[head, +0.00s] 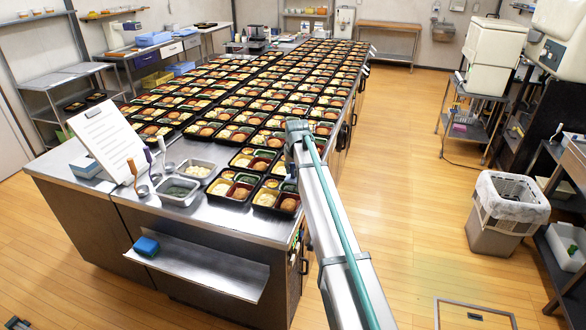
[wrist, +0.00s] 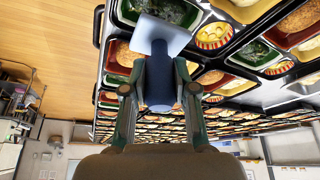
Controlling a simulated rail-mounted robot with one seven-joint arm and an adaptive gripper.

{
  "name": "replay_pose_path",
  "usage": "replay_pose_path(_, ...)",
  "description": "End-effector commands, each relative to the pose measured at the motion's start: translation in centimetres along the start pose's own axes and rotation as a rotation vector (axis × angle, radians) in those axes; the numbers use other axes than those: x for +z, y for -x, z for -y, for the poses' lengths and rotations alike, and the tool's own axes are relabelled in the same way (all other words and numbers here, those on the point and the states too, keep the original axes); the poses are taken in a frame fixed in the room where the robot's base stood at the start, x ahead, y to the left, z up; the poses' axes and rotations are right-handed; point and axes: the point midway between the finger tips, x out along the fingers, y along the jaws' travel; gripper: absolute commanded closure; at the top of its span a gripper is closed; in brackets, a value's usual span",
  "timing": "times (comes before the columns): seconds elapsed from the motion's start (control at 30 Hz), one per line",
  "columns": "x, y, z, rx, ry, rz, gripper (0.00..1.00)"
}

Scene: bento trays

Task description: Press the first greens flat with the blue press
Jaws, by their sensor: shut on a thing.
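My gripper (wrist: 158,92) is shut on the dark blue handle of the blue press (wrist: 160,84) in the wrist view. The press's pale flat plate (wrist: 152,36) faces a bento tray (wrist: 112,45). It overlaps the edge of a compartment with dark greens (wrist: 168,9) at the top of the picture. I cannot tell whether the plate touches the greens. Another portion of greens (wrist: 253,54) lies in the neighbouring tray, uncovered. In the head view my arm hides the gripper and the press. Front trays with greens (head: 243,178) stand on the steel counter.
Many filled bento trays (head: 240,100) cover the counter (head: 80,172) in close rows. Pans of greens (head: 177,190) and pale food (head: 196,169), scoops (head: 141,190) and a sheet on a stand (head: 107,140) stand at the front left. A blue block (head: 147,246) lies on the lower shelf.

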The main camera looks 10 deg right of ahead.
Motion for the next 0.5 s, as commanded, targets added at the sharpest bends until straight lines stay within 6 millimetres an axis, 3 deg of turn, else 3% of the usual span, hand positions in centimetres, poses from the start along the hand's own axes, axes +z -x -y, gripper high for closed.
replay_pose_path(0.5, 0.37, -0.91, 0.0, 0.0, 0.0, 0.0, 1.0)
